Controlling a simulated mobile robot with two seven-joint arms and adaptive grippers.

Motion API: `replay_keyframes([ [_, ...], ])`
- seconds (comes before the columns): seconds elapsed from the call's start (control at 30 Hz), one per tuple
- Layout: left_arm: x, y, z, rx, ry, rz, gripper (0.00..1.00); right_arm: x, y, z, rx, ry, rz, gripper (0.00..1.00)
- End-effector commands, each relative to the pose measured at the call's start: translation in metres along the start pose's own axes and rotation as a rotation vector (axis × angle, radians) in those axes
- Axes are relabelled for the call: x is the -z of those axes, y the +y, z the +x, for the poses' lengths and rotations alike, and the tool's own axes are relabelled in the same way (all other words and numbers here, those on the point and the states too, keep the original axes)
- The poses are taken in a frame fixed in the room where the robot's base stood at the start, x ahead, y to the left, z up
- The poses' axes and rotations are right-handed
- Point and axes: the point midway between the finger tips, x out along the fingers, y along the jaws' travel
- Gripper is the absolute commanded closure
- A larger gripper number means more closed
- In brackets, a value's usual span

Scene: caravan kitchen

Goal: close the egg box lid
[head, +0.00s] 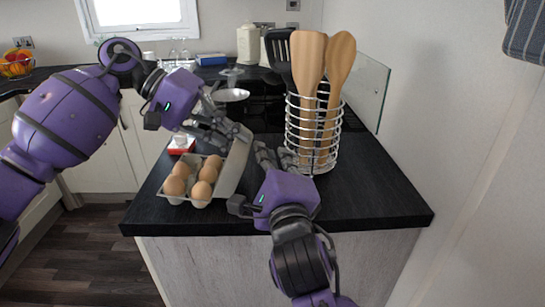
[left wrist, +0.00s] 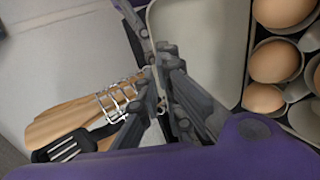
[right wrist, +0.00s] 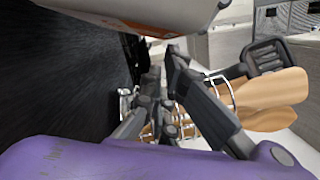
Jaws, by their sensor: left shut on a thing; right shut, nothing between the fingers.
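The grey egg box (head: 190,203) stands on the dark counter with several brown eggs (head: 200,190) in it. Its lid (head: 236,165) stands up steeply on the right side of the box. My left gripper (head: 226,128) is shut on the lid's upper edge; the left wrist view shows the fingers (left wrist: 164,65) at the edge of the lid (left wrist: 205,45). My right gripper (head: 274,154) is shut and empty, just right of the lid, on its outer side. In the right wrist view the lid (right wrist: 175,12) passes above the fingers (right wrist: 163,75).
A wire utensil holder (head: 318,160) with wooden spoons (head: 309,60) and a black slotted turner (head: 279,52) stands close to the right of my right gripper. A small red and white box (head: 181,145) sits behind the egg box. The counter's front right (head: 370,205) is clear.

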Motion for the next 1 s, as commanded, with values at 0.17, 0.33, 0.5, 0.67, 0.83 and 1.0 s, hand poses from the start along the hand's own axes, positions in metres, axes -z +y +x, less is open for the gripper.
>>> replay_keyframes([
  [0.17, 0.0, -0.006, 0.002, 0.008, -0.004, -0.007, 1.0, -0.009, -0.002, 0.002, 0.0, 0.0, 0.009, 1.0],
  [0.33, 0.0, -0.005, 0.003, 0.008, -0.005, -0.006, 1.0, -0.013, -0.004, 0.003, 0.002, -0.003, 0.005, 1.0],
  [0.5, -0.001, -0.005, 0.004, 0.007, -0.007, -0.005, 1.0, -0.015, -0.005, 0.003, 0.003, -0.008, 0.005, 1.0],
  [0.67, -0.001, -0.004, 0.005, 0.005, -0.008, -0.004, 0.83, -0.017, -0.005, 0.003, 0.004, -0.011, 0.006, 1.0],
  [0.83, -0.001, -0.003, 0.004, 0.003, -0.007, -0.003, 0.79, -0.017, -0.005, 0.003, 0.004, -0.01, 0.005, 1.0],
  [1.0, -0.001, -0.001, 0.003, 0.002, -0.005, -0.001, 0.79, -0.016, -0.005, 0.003, 0.003, -0.008, 0.005, 1.0],
])
